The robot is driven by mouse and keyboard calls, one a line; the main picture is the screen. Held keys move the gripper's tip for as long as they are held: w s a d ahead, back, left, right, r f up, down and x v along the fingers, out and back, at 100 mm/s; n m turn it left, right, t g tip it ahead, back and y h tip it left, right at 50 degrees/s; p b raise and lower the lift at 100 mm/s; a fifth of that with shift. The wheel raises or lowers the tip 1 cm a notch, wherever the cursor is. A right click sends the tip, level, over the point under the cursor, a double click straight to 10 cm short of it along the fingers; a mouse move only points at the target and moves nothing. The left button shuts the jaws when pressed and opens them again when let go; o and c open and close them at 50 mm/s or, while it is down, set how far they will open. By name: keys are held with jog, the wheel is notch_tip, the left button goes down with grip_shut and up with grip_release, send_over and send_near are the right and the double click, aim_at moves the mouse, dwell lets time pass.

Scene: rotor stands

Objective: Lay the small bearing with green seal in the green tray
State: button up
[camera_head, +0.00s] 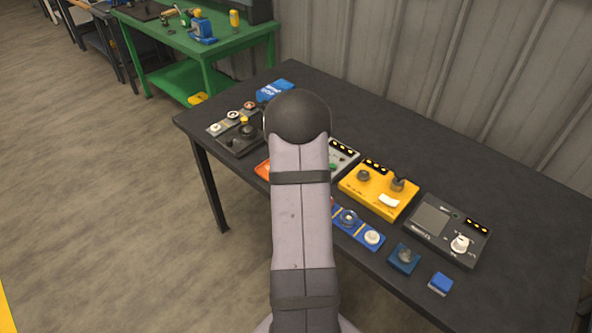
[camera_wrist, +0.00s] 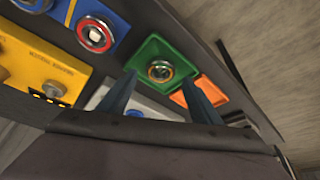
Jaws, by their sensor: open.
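The green tray (camera_wrist: 146,52) lies in the upper middle of the wrist view. A small round metal bearing (camera_wrist: 160,71) lies inside it, with a dark centre and a ring of orange and greenish tint; its seal colour is hard to tell. My gripper (camera_wrist: 160,78) is open, its two dark fingers apart on the left and right sides of the picture, with the bearing and tray seen between and beyond the tips. Nothing is held. In the head view my arm hides the green tray and my gripper.
An orange tray (camera_wrist: 215,90) sits beside the green one. A blue rack (camera_wrist: 72,14) holds a red-ringed bearing (camera_wrist: 95,33). A yellow device (camera_head: 379,190) and a grey device (camera_head: 448,230) stand on the dark table (camera_head: 400,130); its back is mostly clear.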

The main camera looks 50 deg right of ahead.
jog(key=b+v, duration=0.1)
jog(key=v, duration=0.9)
jog(key=shift+a+b, duration=0.15)
jog(key=shift+b, duration=0.2)
jog(key=shift+s, duration=0.1)
jog(key=s+a+f+n+y, duration=0.15)
jog(key=a+n, duration=0.45)
jog(key=a, duration=1.5)
jog(key=s+a+f+n+g+y, duration=0.1)
jog(key=s+a+n, duration=0.4)
jog(key=s+a, duration=0.5)
jog(key=a+g+y, duration=0.1)
jog(key=a, duration=0.2)
jog(key=shift+f, duration=0.25)
